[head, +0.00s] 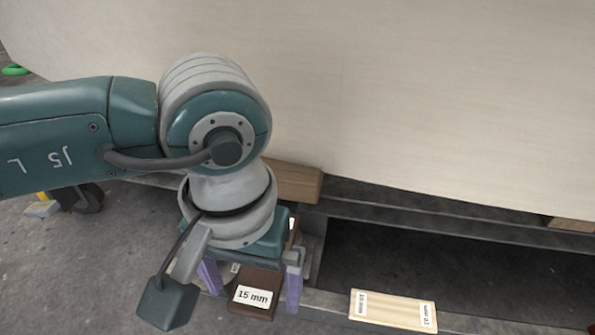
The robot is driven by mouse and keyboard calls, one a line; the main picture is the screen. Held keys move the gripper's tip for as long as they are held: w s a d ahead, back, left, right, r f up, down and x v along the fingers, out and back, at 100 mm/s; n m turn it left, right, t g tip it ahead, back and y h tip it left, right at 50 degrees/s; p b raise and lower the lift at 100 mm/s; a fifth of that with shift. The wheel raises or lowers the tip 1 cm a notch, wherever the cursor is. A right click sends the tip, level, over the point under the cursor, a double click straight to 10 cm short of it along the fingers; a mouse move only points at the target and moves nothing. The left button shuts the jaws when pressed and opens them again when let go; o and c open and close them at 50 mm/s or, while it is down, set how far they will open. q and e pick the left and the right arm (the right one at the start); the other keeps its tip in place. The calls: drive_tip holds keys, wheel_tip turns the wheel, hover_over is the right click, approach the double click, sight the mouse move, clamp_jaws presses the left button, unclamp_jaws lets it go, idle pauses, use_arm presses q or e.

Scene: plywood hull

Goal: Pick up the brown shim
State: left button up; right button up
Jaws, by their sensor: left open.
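The brown shim (258,290) is a dark brown block with a white "15 mm" label. It lies at the lower middle of the head view, below my left gripper (250,290). The gripper points down with its purple fingers apart, one on each side of the shim. I cannot tell whether the fingers touch it. My gripper body and wrist hide the far part of the shim. My right gripper does not show.
A pale wooden shim (392,310) with white labels lies to the right. The large plywood hull (420,90) fills the back. A wooden block (293,183) sits under its edge. A dark metal frame (430,225) runs along below the hull. Grey floor (80,270) is at left.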

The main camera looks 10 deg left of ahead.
use_arm(q)
drive_tip(key=shift+f, duration=0.3)
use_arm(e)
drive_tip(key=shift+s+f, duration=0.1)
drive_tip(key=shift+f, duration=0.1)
use_arm(q)
drive_tip(key=c, duration=1.4)
wheel_tip(320, 180, up, 20)
drive_tip(key=p, duration=1.1)
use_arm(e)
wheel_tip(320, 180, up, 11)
use_arm(q)
drive_tip(key=shift+f+b, duration=9.5)
drive_tip(key=shift+f, duration=0.5)
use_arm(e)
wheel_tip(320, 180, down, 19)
